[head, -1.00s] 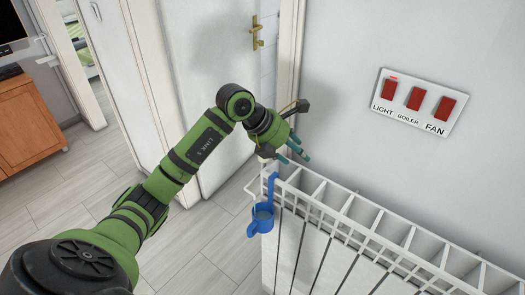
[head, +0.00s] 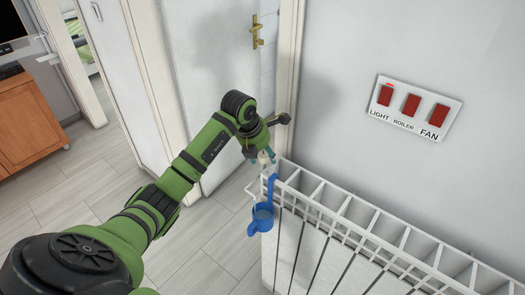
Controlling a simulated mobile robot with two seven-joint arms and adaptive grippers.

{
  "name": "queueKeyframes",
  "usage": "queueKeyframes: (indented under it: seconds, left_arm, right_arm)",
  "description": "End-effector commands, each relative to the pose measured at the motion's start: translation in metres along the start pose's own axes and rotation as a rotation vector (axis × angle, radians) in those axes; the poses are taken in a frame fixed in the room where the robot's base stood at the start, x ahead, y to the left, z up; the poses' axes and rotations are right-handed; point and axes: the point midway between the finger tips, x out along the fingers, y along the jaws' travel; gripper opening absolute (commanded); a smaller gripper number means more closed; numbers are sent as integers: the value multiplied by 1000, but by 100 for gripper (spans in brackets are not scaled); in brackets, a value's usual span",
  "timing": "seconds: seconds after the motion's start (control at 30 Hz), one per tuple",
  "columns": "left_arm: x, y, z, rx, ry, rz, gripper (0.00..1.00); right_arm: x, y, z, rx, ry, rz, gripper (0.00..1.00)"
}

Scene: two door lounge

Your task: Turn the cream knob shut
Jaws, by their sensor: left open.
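The cream knob (head: 265,155) shows as a small pale shape at the left end of the white radiator (head: 350,215), partly hidden by my gripper. My right gripper is out of view.
A panel with red switches (head: 414,104) is on the wall. A door with a brass handle (head: 257,32) stands behind the arm. The tiled floor at left is clear.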

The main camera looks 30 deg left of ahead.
Motion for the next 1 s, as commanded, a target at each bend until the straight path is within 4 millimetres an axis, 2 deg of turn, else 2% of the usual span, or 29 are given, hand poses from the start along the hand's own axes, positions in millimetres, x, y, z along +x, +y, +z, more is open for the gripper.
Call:
queueKeyframes:
  seconds: [0.13,0.17,0.2,0.27,0.3,1.0]
  left_arm:
    - [0,0,0,0,0,0,56]
    - [0,0,0,0,0,0,52]
    - [0,0,0,0,0,0,36]
    - [0,0,0,0,0,0,12]
    - [0,0,0,0,-1,-1,4]
    - [-1,-1,3,22,-10,-12,2]
  right_arm:
    - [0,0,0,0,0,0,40]
    - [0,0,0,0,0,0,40]
    - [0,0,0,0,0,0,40]
    - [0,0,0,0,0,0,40]
    - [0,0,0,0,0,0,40]
    - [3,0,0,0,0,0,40]
